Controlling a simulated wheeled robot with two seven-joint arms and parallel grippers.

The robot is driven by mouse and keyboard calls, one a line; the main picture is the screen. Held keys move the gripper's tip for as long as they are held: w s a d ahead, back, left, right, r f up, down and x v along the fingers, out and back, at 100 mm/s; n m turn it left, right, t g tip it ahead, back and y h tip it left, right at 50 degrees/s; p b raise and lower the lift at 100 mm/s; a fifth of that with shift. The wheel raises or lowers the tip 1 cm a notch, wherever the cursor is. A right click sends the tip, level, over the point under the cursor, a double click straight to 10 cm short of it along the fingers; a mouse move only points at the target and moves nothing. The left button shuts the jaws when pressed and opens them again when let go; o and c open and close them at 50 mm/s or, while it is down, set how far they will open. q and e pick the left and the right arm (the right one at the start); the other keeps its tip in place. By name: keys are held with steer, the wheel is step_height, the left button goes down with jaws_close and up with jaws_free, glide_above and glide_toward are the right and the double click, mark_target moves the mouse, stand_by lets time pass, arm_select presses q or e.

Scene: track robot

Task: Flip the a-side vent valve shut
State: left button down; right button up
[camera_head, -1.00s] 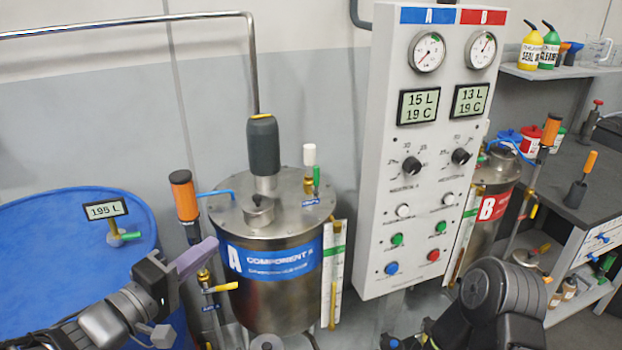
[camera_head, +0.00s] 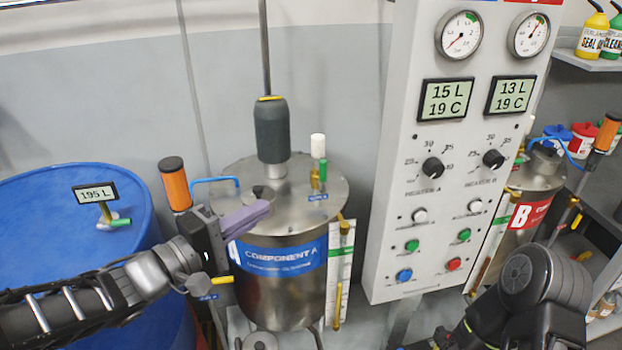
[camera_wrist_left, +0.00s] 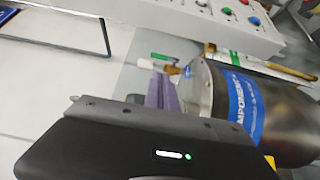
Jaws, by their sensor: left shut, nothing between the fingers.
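The A-side vent valve (camera_head: 322,171) stands on the right part of the component A tank's lid (camera_head: 335,192). Its green handle points up, beside a white-capped brass fitting (camera_head: 318,147). My left gripper (camera_head: 262,208) has purple fingers, shut and empty, over the front left of the lid, left of the valve and apart from it. In the left wrist view the purple fingers (camera_wrist_left: 160,92) point toward the green handle (camera_wrist_left: 164,57) and white cap (camera_wrist_left: 146,64), which lie just beyond the tips. My right arm shows at lower right, its gripper out of view.
A grey-topped mixer (camera_head: 271,130) rises from the lid's middle, with a blue pipe (camera_head: 214,181) at its left. The control panel (camera_head: 385,200) stands close right of the tank. A blue drum (camera_head: 45,215) is at left.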

mark_target(321, 173)
arm_select(q)
steer(key=x, duration=1.3)
steer(key=shift+w+d, duration=0.2)
steer(key=shift+d, duration=0.05)
